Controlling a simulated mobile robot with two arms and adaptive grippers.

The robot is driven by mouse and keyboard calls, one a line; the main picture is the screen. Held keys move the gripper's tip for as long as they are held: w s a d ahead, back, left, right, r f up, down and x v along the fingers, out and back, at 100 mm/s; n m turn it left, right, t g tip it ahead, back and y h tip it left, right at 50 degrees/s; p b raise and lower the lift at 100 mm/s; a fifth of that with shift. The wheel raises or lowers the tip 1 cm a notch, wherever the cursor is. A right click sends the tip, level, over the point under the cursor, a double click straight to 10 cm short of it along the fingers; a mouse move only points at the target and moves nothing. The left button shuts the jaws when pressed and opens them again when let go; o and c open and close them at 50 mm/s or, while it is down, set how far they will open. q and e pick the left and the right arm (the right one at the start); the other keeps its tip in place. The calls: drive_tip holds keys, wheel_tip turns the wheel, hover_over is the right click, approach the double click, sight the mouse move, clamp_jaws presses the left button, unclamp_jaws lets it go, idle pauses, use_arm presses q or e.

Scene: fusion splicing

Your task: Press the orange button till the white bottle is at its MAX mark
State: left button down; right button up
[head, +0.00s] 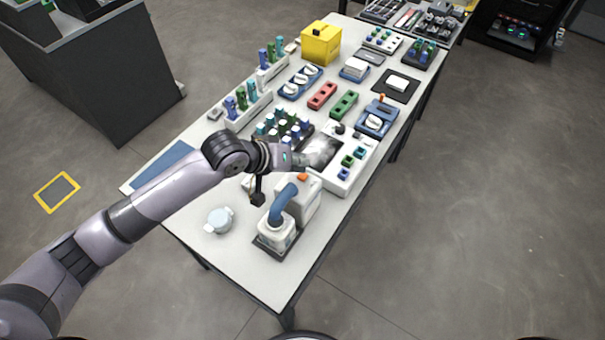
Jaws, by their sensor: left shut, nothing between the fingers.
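The orange button (303,177) shows on top of a white dispenser (305,203) near the front end of the table. The white bottle (275,236) stands in front of it on a dark base, under a blue curved spout (281,205). The bottle's MAX mark and its fill level are too small to make out. My left gripper (301,160) is shut and empty, just behind and above the orange button in the picture. I cannot tell whether it touches the button. My right gripper is not in view.
A pale round lidded dish (219,220) sits left of the dispenser. A white device with a dark screen (320,152) lies right behind my gripper. Racks of bottles (247,105), a yellow box (320,42) and coloured trays fill the far table. The front table end (262,278) is clear.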

sight(300, 174)
use_arm(q)
drive_tip(key=shift+f, duration=0.1)
idle(0.3)
drive_tip(key=shift+f, duration=0.3)
drive_tip(key=shift+f, duration=0.55)
idle(0.6)
drive_tip(key=shift+r, duration=0.1)
drive_tip(key=shift+r+p, duration=0.9)
drive_tip(key=shift+p, duration=0.4)
wheel_tip(300, 174, up, 5)
drive_tip(key=p, duration=0.5)
drive_tip(key=shift+p, duration=0.3)
drive_tip(key=shift+f, duration=0.1)
